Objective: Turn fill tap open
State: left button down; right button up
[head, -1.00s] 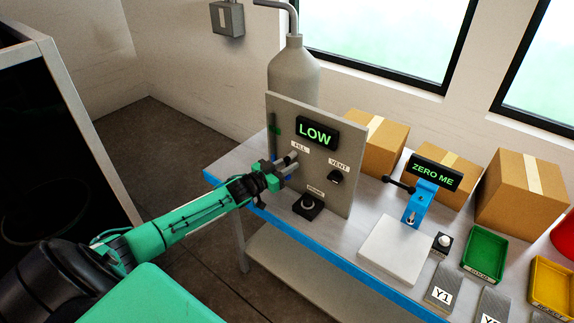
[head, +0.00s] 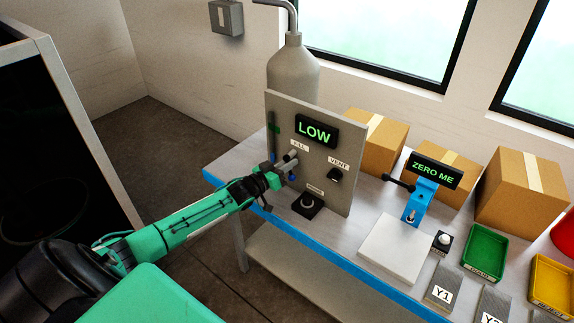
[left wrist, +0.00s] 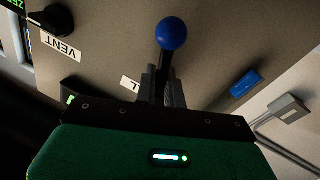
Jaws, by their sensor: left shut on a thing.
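The fill tap sits under the FILL label (head: 300,146) on the upright grey panel (head: 343,205). Its lever ends in a blue ball (left wrist: 171,33), which shows clearly in the left wrist view. My left gripper (head: 283,167) is at the panel, shut on the tap's lever, with the ball sticking out beyond the fingertips (left wrist: 163,88). The fingers hide most of the lever and the tap body. The display (head: 316,132) on the panel reads LOW in green. My right gripper is in neither view.
The VENT knob (head: 336,175) is right of the fill tap. A black box with a round knob (head: 307,205) stands below. A grey bottle (head: 292,75) stands behind the panel. A white plate (head: 392,250), trays and cardboard boxes lie to the right.

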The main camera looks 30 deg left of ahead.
pick_arm(q)
jog(key=n, duration=0.4)
jog(key=d+n+t+b, duration=0.1)
jog(key=n, duration=0.1)
jog(key=shift+r+y, duration=0.2)
jog(key=shift+y, duration=0.2)
jog(key=n, duration=0.3)
jog(key=n+b, duration=0.1)
jog(key=shift+d+r+t+y, duration=0.2)
jog(key=shift+r+t+y, duration=0.1)
jog(key=n, duration=0.1)
jog(key=n+y, duration=0.1)
jog(key=n, duration=0.1)
jog(key=shift+r, duration=0.25)
jog(key=shift+r+n+t+y, duration=0.15)
jog(key=shift+n, duration=0.7)
jog(key=shift+r+n+t+y, duration=0.1)
jog(key=shift+n+t+y, duration=0.05)
jog(key=shift+n, duration=0.7)
jog(key=shift+n+b, duration=0.3)
jog(key=shift+r, duration=0.1)
jog(key=c, duration=1.6)
grip_release()
